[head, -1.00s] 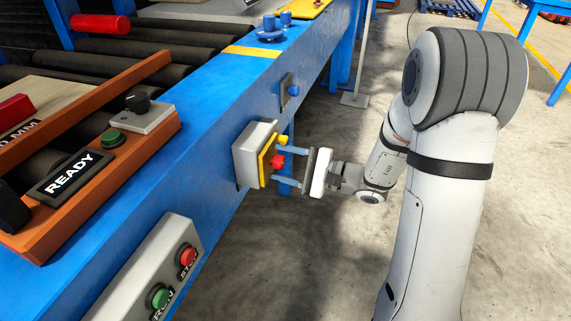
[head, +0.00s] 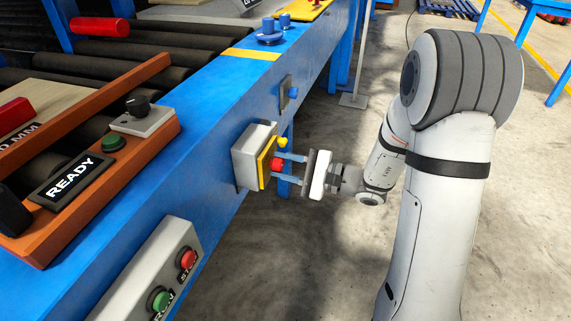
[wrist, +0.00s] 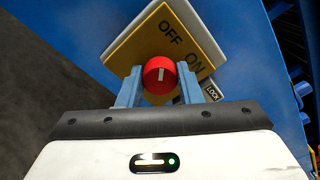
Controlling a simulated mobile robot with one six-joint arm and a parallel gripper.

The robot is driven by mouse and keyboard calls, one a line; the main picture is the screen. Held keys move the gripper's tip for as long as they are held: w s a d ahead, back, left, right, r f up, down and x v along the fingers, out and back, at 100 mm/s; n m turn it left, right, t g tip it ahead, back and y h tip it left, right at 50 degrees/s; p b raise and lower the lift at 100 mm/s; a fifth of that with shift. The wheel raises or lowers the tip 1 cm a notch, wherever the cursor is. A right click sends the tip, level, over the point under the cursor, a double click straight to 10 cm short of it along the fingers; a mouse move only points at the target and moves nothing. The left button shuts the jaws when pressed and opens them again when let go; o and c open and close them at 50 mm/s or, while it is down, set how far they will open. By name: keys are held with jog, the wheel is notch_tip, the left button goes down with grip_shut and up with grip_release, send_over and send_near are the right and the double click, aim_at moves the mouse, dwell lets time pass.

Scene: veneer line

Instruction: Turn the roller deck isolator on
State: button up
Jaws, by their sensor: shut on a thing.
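The roller deck isolator is a grey box (head: 249,152) with a yellow plate and a red round knob (head: 276,165), on the side of the blue deck frame. My gripper (head: 281,168) reaches it from the right, its two blue fingers shut on the knob. In the wrist view the red knob (wrist: 160,76) sits between the fingertips, one on each side. Its white mark stands nearly upright in the picture, roughly toward the word OFF on the yellow plate (wrist: 150,42). The fingers partly hide the plate.
A grey box with green and red buttons (head: 160,270) is on the frame at lower left. A blue knob (head: 293,92) is farther along the frame. Concrete floor is open at right.

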jog(key=m+p, duration=0.4)
jog(key=shift+r+m+p, duration=0.2)
jog(key=shift+m+p, duration=0.1)
jog(key=shift+m, duration=0.1)
jog(key=m+p, duration=0.4)
jog(key=shift+s+p, duration=0.1)
jog(key=shift+p, duration=0.25)
jog(key=m+p, duration=0.4)
jog(key=shift+m+p, duration=0.3)
jog(key=shift+m, duration=0.1)
jog(key=shift+a+f+m+p, duration=0.1)
jog(key=shift+f+m+p, duration=0.1)
jog(key=shift+m+p, duration=1.6)
jog(key=shift+f+m, duration=0.1)
jog(key=shift+m, duration=0.2)
jog(key=o, duration=1)
jog(key=v, duration=0.7)
jog(key=shift+d, duration=0.4)
